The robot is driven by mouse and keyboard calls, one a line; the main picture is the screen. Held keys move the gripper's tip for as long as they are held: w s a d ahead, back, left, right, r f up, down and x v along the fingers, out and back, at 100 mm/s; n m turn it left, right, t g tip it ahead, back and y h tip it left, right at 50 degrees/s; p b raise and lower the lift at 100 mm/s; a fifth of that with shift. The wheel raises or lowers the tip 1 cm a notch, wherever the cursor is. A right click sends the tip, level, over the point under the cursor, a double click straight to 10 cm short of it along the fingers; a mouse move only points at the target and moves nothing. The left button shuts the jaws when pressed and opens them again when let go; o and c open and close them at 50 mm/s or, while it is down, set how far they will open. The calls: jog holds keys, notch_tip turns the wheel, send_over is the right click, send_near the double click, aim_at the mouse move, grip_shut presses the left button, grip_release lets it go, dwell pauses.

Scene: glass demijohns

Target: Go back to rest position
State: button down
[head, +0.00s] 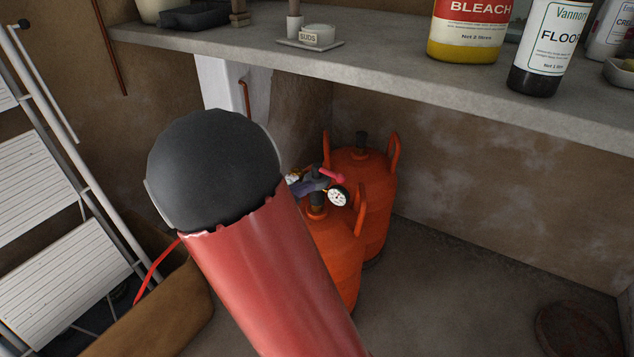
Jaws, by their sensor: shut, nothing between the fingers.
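A red arm link of mine with a dark rounded joint fills the middle of the head view and reaches up from the bottom edge. No fingers show, so my gripper is not in view. No glass demijohn shows in this view. The arm link covers part of the floor and part of the orange gas cylinders behind it.
Two orange gas cylinders (375,197), one with a gauge (338,196), stand under a grey shelf (400,72). The shelf holds a bleach bottle (464,40) and a floor cleaner bottle (546,52). A white stepladder (62,273) stands left.

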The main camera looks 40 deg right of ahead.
jog(key=s+v, duration=0.1)
jog(key=v, duration=0.6)
jog(key=s+a+f+m+g+y, duration=0.1)
jog(key=s+m+g+y, duration=0.1)
jog(key=s+m+y, duration=0.75)
jog(key=s+a+r+m+t+y, duration=0.5)
jog(key=s+a+m+y, duration=0.1)
jog(key=a+m, duration=0.4)
jog(key=shift+s+a+t, duration=0.3)
jog(key=shift+s+a, duration=0.05)
